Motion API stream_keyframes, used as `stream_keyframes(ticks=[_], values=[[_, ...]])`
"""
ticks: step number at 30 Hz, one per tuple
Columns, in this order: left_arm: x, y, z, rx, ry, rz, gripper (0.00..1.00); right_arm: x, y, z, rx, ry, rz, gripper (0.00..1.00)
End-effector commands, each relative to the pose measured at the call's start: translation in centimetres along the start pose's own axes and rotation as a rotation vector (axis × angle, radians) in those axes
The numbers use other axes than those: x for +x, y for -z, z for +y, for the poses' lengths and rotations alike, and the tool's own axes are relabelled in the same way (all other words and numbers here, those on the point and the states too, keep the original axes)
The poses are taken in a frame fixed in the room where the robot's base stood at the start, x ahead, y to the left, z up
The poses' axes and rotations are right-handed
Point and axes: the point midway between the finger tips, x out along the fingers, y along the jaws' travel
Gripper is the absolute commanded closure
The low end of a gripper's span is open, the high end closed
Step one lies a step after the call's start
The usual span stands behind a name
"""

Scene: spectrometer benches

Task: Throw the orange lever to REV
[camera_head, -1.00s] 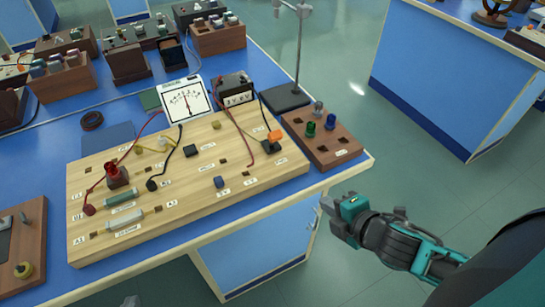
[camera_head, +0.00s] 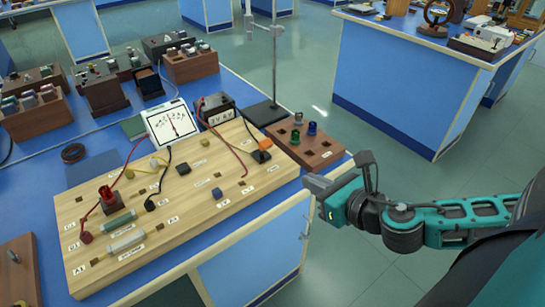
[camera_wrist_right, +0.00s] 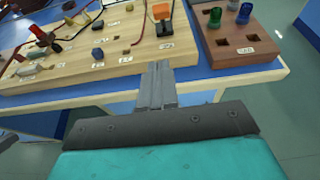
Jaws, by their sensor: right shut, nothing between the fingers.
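The orange lever (camera_head: 265,143) sits on a small black switch base (camera_head: 261,156) near the right end of the wooden circuit board (camera_head: 225,174). The lever also shows at the top of the right wrist view (camera_wrist_right: 163,11). Small labels lie near it, but I cannot read which is REV. My right gripper (camera_head: 312,184) is shut and empty, off the board's near right edge and apart from the lever. Its closed fingers (camera_wrist_right: 158,74) point toward the lever in the wrist view. My left gripper is not in view.
A brown block with green and blue knobs (camera_head: 323,153) stands right of the board. Behind are a white-faced meter (camera_head: 170,124), a dark power box (camera_head: 216,108) and a stand (camera_head: 274,65). A red wire (camera_head: 232,148) runs near the switch. Open floor lies to the right.

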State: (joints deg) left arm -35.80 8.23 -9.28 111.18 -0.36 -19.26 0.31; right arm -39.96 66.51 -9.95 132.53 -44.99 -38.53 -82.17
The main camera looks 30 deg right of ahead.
Motion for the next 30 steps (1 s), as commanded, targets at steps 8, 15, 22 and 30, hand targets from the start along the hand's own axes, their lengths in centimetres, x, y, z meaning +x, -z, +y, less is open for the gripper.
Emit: stream_keyframes(ticks=[8, 15, 22, 30], values=[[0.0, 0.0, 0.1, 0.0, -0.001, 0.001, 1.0, 0.0, 0.0, 0.0, 0.003, 0.001, 0.001, 1.0], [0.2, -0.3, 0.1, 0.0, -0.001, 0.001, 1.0, 1.1, 0.1, -0.1, 0.005, 0.004, -0.002, 1.0], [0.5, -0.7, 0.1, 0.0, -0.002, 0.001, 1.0, 3.4, 0.0, -0.1, 0.007, 0.003, -0.004, 1.0], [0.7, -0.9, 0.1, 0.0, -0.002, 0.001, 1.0, 6.4, 0.0, -0.1, 0.007, 0.003, -0.003, 1.0]])
